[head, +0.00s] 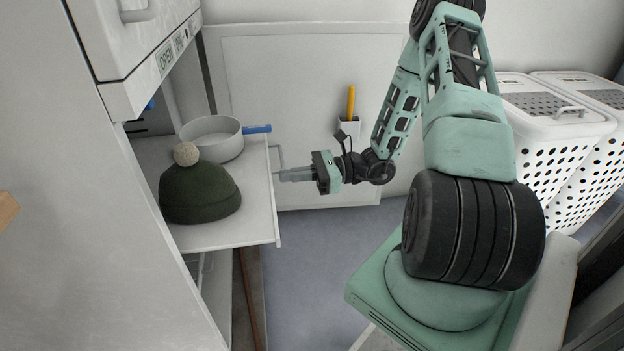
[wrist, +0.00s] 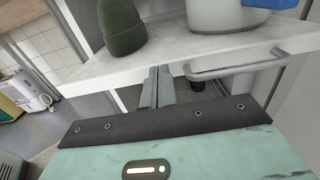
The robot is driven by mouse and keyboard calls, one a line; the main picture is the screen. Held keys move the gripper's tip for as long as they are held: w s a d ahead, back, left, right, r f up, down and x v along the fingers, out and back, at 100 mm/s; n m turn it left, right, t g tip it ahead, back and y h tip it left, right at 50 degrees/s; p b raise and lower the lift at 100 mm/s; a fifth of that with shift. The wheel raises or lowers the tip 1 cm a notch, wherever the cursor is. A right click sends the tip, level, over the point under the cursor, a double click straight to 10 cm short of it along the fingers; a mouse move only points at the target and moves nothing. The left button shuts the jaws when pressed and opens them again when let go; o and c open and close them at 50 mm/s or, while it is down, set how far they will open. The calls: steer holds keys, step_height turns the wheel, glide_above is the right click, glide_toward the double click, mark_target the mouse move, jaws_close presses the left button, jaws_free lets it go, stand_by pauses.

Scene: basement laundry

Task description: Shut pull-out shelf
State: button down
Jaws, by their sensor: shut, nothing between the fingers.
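The white pull-out shelf (head: 240,225) sticks out of the cabinet at the left in the head view. It bears a dark green knit hat (head: 200,195) with a pale pompom and a white pan (head: 212,138) with a blue handle. The shelf's bar handle (head: 281,158) is on its front edge; it also shows in the wrist view (wrist: 238,70). My gripper (head: 282,175) is shut and empty, with its fingertips close to the shelf's front edge beside the handle. In the wrist view my fingers (wrist: 157,88) point at the front edge; I cannot tell whether they touch it.
A white upper cabinet (head: 125,45) overhangs the shelf. White laundry baskets (head: 550,120) stand at the right. A small wall holder (head: 348,127) with a yellow item is behind my wrist. The blue-grey floor (head: 310,255) in front of the shelf is clear.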

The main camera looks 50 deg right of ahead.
steer(key=shift+w+a, duration=0.4)
steer(key=shift+a, duration=0.15)
steer(key=p+x, duration=0.9)
steer(key=x, duration=1.6)
steer(key=shift+w+a, duration=0.2)
steer(key=shift+a, duration=0.2)
